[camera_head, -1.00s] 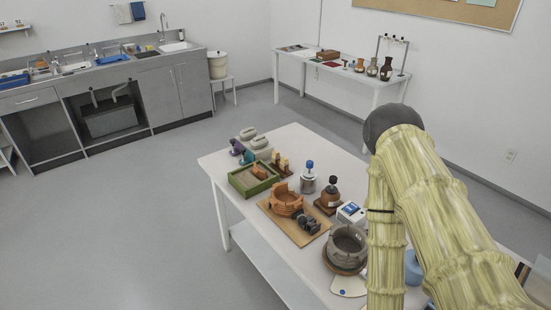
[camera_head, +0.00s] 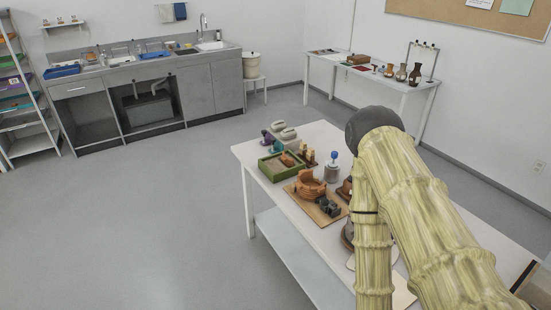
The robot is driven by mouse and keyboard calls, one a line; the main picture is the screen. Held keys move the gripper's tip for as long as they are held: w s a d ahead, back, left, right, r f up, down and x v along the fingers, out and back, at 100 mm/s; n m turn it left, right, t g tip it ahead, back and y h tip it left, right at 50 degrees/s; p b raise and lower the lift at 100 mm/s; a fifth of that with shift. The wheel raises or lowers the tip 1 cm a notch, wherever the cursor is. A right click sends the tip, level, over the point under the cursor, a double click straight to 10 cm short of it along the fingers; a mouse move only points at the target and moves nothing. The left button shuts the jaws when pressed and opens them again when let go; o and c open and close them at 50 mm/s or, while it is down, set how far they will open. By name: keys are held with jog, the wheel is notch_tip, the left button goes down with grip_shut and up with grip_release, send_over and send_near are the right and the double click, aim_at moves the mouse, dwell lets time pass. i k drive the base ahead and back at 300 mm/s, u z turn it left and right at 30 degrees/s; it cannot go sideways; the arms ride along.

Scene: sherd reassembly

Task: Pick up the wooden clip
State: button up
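Small upright tan wooden pieces (camera_head: 308,157) stand on the white table, just right of the green tray; they look like wooden clips, but they are too small to be sure. My arm, in a yellowish ribbed cover, fills the right side of the head view and hides part of the table. My gripper is not in view, so its state and its distance from the wooden pieces do not show.
The white table (camera_head: 285,232) holds a green tray (camera_head: 270,173), an orange-brown partial pot (camera_head: 310,183) on a board, dark clamp-like pieces (camera_head: 328,207) and a blue-topped jar (camera_head: 332,172). A back table (camera_head: 357,72) and sink counter (camera_head: 215,46) stand along the walls. Floor left of the table is clear.

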aim_at(303, 146)
jog(key=u, duration=0.35)
jog(key=k, duration=0.8)
jog(key=u, duration=0.85)
jog(key=i, duration=1.3)
jog(key=z, duration=0.6)
jog(key=i, duration=0.8)
jog(key=z, duration=0.95)
